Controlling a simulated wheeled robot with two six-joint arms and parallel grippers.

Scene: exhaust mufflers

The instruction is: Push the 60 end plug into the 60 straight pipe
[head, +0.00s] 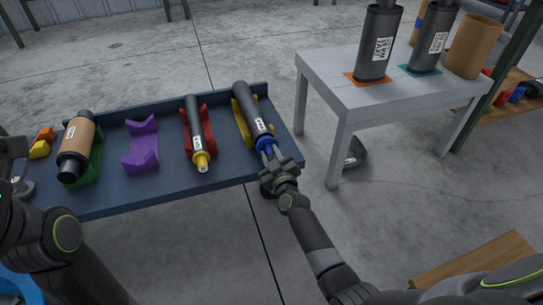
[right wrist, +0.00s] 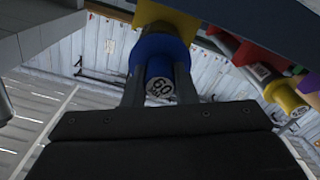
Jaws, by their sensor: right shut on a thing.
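The 60 straight pipe (head: 252,110) is dark with a white label and lies in a yellow cradle (head: 237,118) at the right end of the blue bench. The blue 60 end plug (head: 265,143) is at the pipe's near end, in line with it. In the right wrist view the plug (right wrist: 158,48) shows its "60" face between the fingers. My right gripper (head: 269,153) is shut on the plug. How deep the plug sits in the pipe is hidden. Part of my left gripper (head: 18,170) shows at the left edge, away from the pipe; its jaws are unclear.
On the blue bench (head: 225,172) stand a red cradle (head: 187,137) with a thinner yellow-tipped pipe (head: 194,118), an empty purple cradle (head: 141,146) and a green cradle (head: 92,165) with a brown-and-black muffler (head: 77,140). A grey table (head: 335,75) with dark cylinders stands at right.

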